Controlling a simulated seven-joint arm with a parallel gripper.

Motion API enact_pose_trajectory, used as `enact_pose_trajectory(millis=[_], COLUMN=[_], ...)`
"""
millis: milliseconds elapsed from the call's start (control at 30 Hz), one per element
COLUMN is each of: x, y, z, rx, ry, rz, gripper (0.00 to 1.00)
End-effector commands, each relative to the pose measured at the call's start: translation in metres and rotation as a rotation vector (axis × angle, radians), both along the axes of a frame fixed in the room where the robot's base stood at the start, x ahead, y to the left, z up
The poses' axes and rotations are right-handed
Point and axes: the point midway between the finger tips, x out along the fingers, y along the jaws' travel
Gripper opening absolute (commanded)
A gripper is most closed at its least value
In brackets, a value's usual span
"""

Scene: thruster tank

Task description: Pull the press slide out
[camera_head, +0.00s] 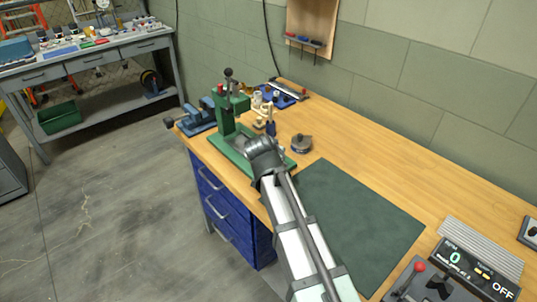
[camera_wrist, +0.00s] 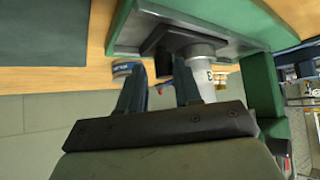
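The green press (camera_head: 226,115) stands at the far left end of the wooden bench, with a black-knobbed lever on top. In the wrist view, which looks upside down, its green base (camera_wrist: 270,25) and column (camera_wrist: 262,88) show. A dark slide (camera_wrist: 165,35) lies on the base, carrying a silver cylinder (camera_wrist: 203,75) with lettering. My gripper (camera_wrist: 160,75) is at the slide's front. Its two fingers stand apart, with a dark upright piece (camera_wrist: 163,65) showing between or just beyond them. I cannot tell whether they touch it. In the head view my wrist hides the slide.
A blue vise (camera_head: 197,118) is left of the press. A round grey object (camera_head: 301,143) and a blue tray (camera_head: 285,97) are near it. A dark green mat (camera_head: 355,215) lies clear to the right. A control box with OFF (camera_head: 470,270) sits at the near right.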

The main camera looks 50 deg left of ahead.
Motion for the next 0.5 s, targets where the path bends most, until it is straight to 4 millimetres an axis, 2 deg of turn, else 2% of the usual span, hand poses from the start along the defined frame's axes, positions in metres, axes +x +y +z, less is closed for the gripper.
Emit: enact_pose_trajectory(millis=[500], x=[-0.0029], y=[-0.0008], z=[0.0036], rx=[0.004], ry=[-0.001], rz=[0.002], gripper=[0.33])
